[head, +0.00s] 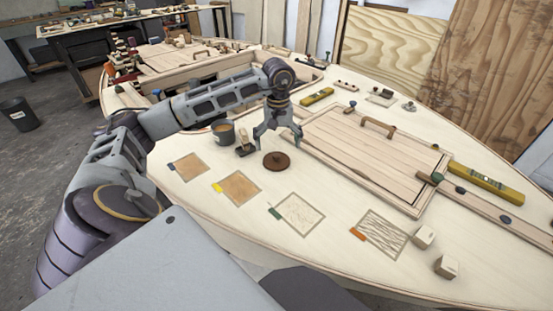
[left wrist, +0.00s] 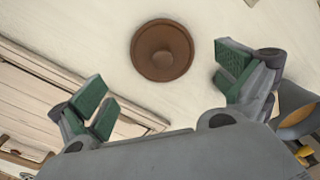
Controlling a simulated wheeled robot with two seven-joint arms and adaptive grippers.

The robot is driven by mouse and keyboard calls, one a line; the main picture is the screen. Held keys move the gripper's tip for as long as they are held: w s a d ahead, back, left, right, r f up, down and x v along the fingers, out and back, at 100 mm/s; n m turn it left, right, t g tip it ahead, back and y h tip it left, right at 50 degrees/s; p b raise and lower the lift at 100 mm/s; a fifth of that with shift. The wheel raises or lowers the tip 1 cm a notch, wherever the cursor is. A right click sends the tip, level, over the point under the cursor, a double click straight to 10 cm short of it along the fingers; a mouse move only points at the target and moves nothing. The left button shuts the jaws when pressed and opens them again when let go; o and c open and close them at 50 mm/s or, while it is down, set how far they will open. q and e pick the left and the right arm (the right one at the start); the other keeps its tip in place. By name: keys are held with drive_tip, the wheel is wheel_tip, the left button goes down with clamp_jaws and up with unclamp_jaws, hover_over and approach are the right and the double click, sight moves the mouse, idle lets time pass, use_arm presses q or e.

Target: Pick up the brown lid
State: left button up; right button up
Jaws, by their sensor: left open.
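The brown lid (head: 276,161) is a round disc with a small knob on top, lying on the pale plywood hull surface. In the left wrist view the lid (left wrist: 162,50) shows whole, knob toward the camera, beyond and between the fingertips. My left gripper (head: 278,138) is above the lid, pointing down, fingers spread and empty. Its green-padded fingers (left wrist: 163,85) stand wide apart in the left wrist view, and none touches the lid. My right gripper is in neither view.
A grey mug (head: 222,132) and a small wooden-handled brush (head: 244,146) stand left of the lid. A framed plank hatch (head: 365,150) lies to the right. Several sample squares, such as the sandy one (head: 238,187), lie in front, with bare surface between.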

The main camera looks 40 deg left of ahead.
sight(276, 155)
use_arm(q)
drive_tip(key=shift+s+f, duration=0.1)
drive_tip(key=shift+f, duration=0.3)
wheel_tip(276, 155, down, 4)
drive_tip(key=shift+s+a+r+b, duration=0.15)
drive_tip(key=shift+r+b, duration=0.1)
drive_tip(key=shift+b, duration=0.2)
drive_tip(key=shift+f, duration=0.45)
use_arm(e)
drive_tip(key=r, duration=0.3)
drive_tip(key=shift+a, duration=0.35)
use_arm(q)
drive_tip(key=shift+c, duration=0.3)
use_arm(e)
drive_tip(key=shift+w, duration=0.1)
use_arm(q)
drive_tip(key=c, duration=0.9)
drive_tip(key=shift+c, duration=0.8)
